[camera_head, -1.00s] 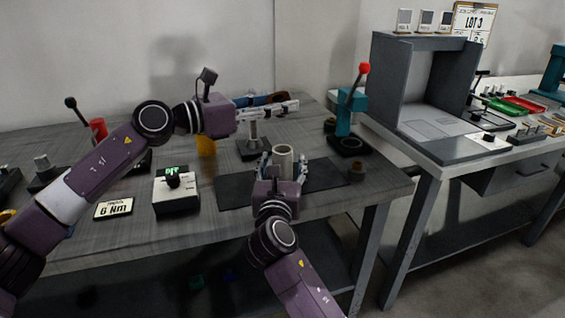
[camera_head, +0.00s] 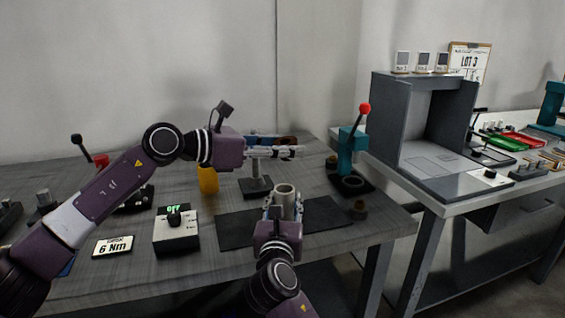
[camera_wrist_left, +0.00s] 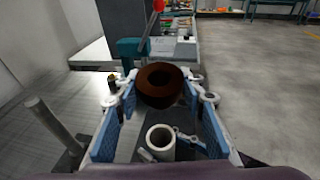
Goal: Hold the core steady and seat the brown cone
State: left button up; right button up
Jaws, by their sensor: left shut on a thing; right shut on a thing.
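My left gripper (camera_head: 290,152) is shut on the brown cone (camera_wrist_left: 160,84), a dark brown ring with a central hole. In the left wrist view the cone sits between the blue-padded fingertips (camera_wrist_left: 163,92). In the head view only part of the cone (camera_head: 289,140) shows behind the fingers. The core (camera_head: 284,194) is a pale grey upright tube on the dark mat (camera_head: 235,231). My right gripper (camera_head: 282,207) is shut on the core from the front. The core also shows in the left wrist view (camera_wrist_left: 160,139). The cone is above the core, apart from it.
A teal press with a red-knobbed lever (camera_head: 352,150) stands behind right. A grey post on a base (camera_head: 255,184), a yellow cylinder (camera_head: 208,181) and a control box (camera_head: 175,232) stand left.

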pick_arm(q)
jog(key=shift+w+a+f+g+y, duration=0.15)
jog(key=shift+f+y, duration=0.1)
jog(key=shift+y, duration=0.35)
jog(key=shift+w+a+f+g+y, duration=0.1)
jog(key=shift+f+g+y, duration=0.1)
jog(key=shift+y, duration=0.4)
send_over(284, 204)
jog(key=w, duration=0.3)
jog(key=shift+s+f, duration=0.15)
jog(key=shift+f, duration=1.3)
jog(key=shift+s+f, duration=0.1)
jog(key=shift+f, duration=1.35)
jog(key=shift+f, duration=0.45)
jog(key=shift+f, duration=0.55)
jog(key=o, duration=1.4)
jog(key=shift+o, duration=0.3)
